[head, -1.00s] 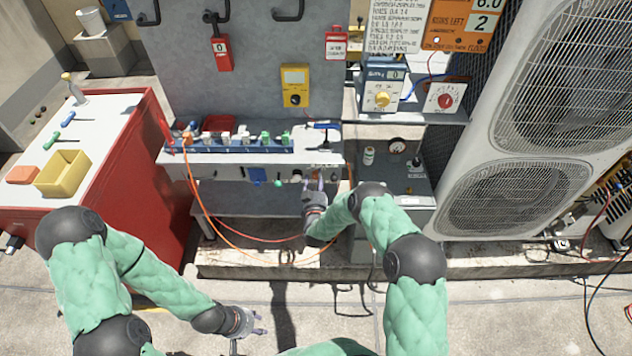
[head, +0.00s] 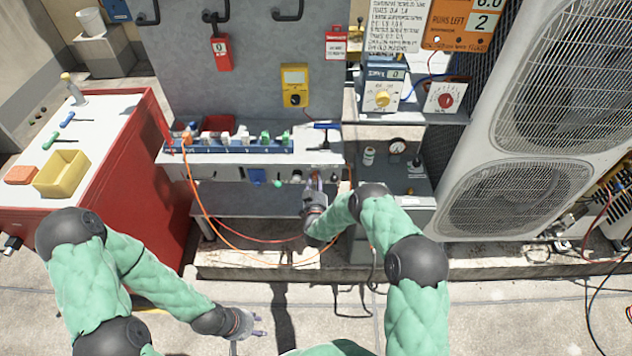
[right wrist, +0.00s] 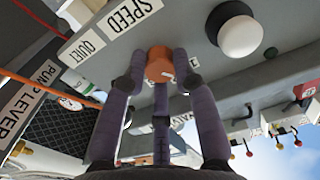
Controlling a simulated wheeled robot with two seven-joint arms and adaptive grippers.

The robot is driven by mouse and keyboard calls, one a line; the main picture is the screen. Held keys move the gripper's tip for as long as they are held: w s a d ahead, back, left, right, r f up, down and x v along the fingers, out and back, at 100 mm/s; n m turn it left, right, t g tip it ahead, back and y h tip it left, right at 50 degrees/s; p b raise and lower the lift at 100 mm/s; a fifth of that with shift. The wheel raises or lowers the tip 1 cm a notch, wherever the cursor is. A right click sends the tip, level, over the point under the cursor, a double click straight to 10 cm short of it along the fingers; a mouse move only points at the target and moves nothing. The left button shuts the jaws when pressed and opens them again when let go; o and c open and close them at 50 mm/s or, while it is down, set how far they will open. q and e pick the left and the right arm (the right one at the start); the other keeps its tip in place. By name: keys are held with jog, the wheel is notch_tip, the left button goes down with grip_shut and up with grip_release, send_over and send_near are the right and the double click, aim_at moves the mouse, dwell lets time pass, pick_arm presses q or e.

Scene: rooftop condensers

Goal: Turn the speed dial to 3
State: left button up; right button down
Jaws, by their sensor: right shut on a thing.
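The orange speed dial (right wrist: 160,64) sits on the grey panel edge in the right wrist view, beside a "SPEED" label and a "QUIET" label. My right gripper (right wrist: 163,75) is shut on the dial, with purple fingers on both sides of it. The dial's pointer and the position 3 mark cannot be made out. In the head view my right gripper (head: 316,182) reaches up to the front edge of the bench, and it hides the dial. My left gripper (head: 260,326) is open and empty, low over the concrete floor.
A round white knob (right wrist: 240,36) sits right of the dial. In the head view the bench (head: 225,160) holds a row of switches, and an orange cable (head: 205,215) hangs below. A red cabinet (head: 130,185) stands left, condenser fans (head: 490,195) right.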

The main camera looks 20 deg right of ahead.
jog(key=m+b, duration=0.2)
jog(key=m, duration=0.2)
jog(key=m+b, duration=0.2)
jog(key=m, duration=0.2)
jog(key=shift+m+b, duration=0.4)
jog(key=m+b, duration=0.2)
jog(key=m, duration=0.2)
jog(key=shift+b, duration=0.3)
jog(key=shift+d+m+b, duration=0.1)
jog(key=shift+m+b, duration=0.85)
jog(key=shift+m, duration=1.05)
jog(key=c, duration=1)
grip_release()
